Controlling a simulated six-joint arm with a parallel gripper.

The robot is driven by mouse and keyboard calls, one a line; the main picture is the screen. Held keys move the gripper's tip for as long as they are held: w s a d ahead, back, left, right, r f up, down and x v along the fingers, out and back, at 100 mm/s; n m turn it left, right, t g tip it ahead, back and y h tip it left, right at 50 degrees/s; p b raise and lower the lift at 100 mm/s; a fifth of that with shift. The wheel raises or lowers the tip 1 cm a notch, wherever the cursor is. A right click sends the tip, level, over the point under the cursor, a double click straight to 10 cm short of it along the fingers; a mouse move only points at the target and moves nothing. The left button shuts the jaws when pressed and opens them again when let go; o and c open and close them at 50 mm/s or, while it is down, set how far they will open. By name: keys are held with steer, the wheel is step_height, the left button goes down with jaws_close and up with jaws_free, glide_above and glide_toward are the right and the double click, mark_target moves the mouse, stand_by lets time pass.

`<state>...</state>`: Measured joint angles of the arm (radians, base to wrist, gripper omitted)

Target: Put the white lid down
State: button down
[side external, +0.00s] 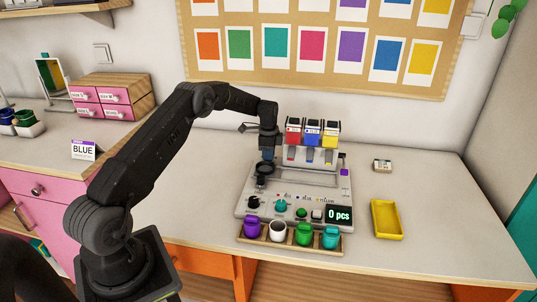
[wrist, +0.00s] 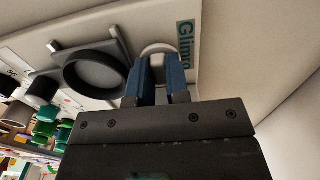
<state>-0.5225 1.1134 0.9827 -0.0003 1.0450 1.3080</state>
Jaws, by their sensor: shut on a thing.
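My gripper (side external: 267,154) is at the back left of the grey counting machine (side external: 246,207), just behind its black round cup (side external: 264,169). In the wrist view its two blue fingers (wrist: 159,65) are shut on the white lid (wrist: 158,48), a pale disc whose far edge shows past the fingertips. The black cup (wrist: 95,73) is beside it there. I cannot tell whether the lid touches the machine's top. The white jar (side external: 278,231) stands in the wooden rack (side external: 290,247) in front and looks open.
Purple (side external: 252,227), green (side external: 304,234) and teal (side external: 330,237) jars share the rack. Red, blue and yellow dispensers (side external: 312,132) rise right of my gripper. A yellow tray (side external: 387,220) and a small box (side external: 382,165) lie at right, with clear table around them.

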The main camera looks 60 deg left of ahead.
steer(key=shift+f, duration=0.1)
steer(key=c, duration=1.5)
jaws_free()
steer(key=shift+c, duration=0.2)
steer(key=o, duration=0.4)
steer(key=shift+o, duration=0.2)
